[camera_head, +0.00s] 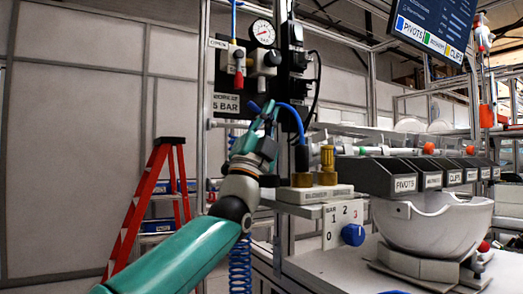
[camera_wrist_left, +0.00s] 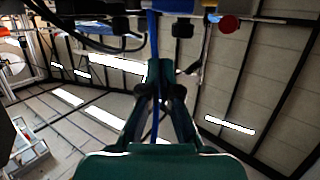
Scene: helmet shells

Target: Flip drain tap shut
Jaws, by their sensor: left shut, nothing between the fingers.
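A tap with a red-tipped lever (camera_head: 238,78) hangs on the black air unit, just under a small OPEN label (camera_head: 218,43). Its lever points down. I cannot tell for certain that it is the drain tap. My left gripper (camera_head: 263,112) is teal and points up, below and right of the red lever and apart from it. Its fingers are shut and empty, also in the left wrist view (camera_wrist_left: 162,85). A blue hose (camera_wrist_left: 154,40) shows behind the fingers there. A round red part (camera_wrist_left: 228,24) shows at the top right of that view, clear of the fingers. My right gripper is out of view.
A pressure gauge (camera_head: 262,33) tops the air unit; a 5 BAR sign (camera_head: 227,105) is below the tap. A blue hose (camera_head: 295,115) curves close by the gripper. Brass fittings (camera_head: 327,158), a blue knob (camera_head: 353,234) and labelled bins (camera_head: 403,182) stand right. A red ladder (camera_head: 135,215) stands left.

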